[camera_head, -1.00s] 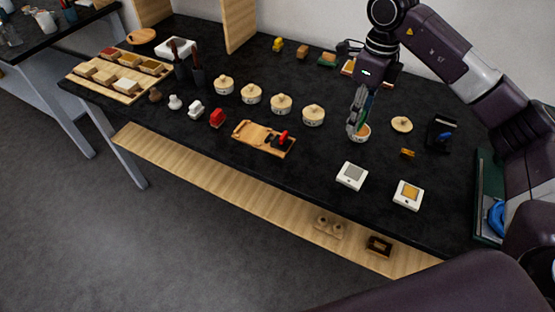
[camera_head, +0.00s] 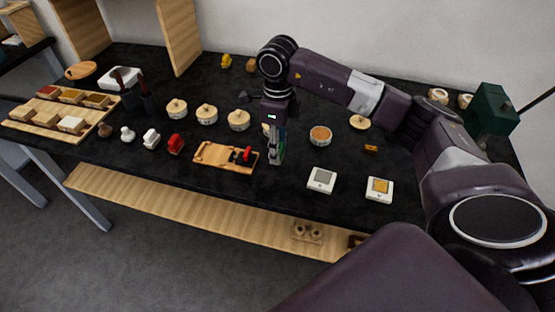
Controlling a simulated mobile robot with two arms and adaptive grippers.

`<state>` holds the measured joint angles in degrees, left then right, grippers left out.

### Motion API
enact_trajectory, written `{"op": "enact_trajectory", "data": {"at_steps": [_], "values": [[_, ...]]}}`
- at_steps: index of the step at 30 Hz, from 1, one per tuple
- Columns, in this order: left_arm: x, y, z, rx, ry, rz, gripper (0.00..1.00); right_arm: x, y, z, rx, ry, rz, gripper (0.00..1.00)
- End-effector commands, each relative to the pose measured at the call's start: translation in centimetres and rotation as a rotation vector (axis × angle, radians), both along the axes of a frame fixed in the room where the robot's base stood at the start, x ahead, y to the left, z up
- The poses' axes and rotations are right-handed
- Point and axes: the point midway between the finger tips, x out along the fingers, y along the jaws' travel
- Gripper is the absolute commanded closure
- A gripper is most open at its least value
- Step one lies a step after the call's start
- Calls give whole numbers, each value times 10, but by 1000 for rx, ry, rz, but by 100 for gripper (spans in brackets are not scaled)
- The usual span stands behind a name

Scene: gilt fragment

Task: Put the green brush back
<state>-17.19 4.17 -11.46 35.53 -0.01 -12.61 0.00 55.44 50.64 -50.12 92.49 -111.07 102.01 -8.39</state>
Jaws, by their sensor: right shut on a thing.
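My right gripper (camera_head: 275,160) points straight down over the black table, left of an open jar and just right of a wooden tray. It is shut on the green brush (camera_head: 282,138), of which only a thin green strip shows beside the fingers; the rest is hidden. I cannot tell whether its tip touches the table. The open jar (camera_head: 320,142) holds orange-brown stuff, and its lid (camera_head: 359,123) lies to its right. The wooden tray (camera_head: 209,152) carries a red and black item. My left gripper is not in view.
Lidded jars (camera_head: 207,114) stand in a row behind the tray, one partly hidden by my gripper. Two white square devices (camera_head: 321,180) lie in front of the open jar. Dark upright brushes (camera_head: 146,92) stand at the left. A wooden ledge (camera_head: 190,215) runs along the front.

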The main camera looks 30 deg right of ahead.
Motion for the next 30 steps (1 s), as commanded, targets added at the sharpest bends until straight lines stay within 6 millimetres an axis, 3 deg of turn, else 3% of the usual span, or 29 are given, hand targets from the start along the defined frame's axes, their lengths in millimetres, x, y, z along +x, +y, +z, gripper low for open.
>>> {"op": "enact_trajectory", "data": {"at_steps": [15,27,28,30], "values": [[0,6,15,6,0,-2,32,0,0,-61,0,1,-1,81],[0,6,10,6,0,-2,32,0,0,-68,0,-1,0,81],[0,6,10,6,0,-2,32,0,0,-68,0,-1,0,61],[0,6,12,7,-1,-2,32,0,0,-67,0,-1,0,53]]}}
